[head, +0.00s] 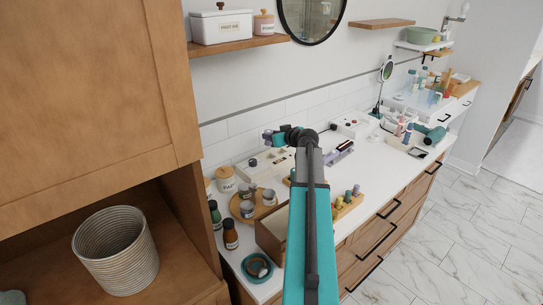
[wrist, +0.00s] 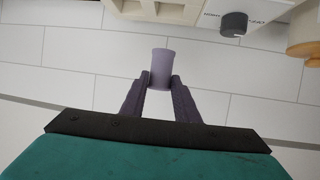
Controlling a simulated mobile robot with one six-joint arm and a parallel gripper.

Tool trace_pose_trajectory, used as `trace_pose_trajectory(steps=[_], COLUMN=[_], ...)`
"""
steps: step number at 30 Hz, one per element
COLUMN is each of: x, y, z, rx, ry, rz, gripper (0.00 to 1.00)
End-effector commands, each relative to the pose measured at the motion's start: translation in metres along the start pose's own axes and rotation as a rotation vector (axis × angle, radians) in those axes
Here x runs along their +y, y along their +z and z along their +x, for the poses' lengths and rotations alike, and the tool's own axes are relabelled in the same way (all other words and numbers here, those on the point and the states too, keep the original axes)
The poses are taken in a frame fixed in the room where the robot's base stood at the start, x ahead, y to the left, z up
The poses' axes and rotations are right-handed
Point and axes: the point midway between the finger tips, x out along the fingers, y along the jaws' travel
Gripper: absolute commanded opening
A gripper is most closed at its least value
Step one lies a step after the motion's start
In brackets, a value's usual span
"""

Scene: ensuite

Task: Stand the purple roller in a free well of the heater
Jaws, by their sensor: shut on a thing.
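My gripper (wrist: 162,82) is shut on the purple roller (wrist: 162,62), which sticks out past the fingertips in the wrist view. In the head view my gripper (head: 274,137) is over the back of the counter near the tiled wall, and the roller there is small and hard to make out. The heater (head: 262,166) is a cream box on the counter below my gripper, partly hidden by my arm. In the wrist view the heater (wrist: 190,15) shows at the top edge, with well openings and a dark knob (wrist: 233,24). The roller is apart from it.
A round wooden tray with jars (head: 250,203), a lidded pot (head: 226,178) and brown bottles (head: 231,235) stand at the left. A wooden rack (head: 350,206) with several rollers is right of my arm. A purple tray (head: 340,153) and a white device (head: 352,124) are farther right.

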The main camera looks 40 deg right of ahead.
Motion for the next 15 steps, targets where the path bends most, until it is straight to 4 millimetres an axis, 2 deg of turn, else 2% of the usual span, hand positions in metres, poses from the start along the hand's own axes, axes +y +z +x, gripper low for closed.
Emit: trace_pose_trajectory(steps=[9,15], x=[0.0,0.001], y=[0.034,0.045], z=[0.014,0.018], rx=[-0.002,0.0], ry=[0.0,0.002], rz=[0.003,0.001], gripper=[0.06,0.06])
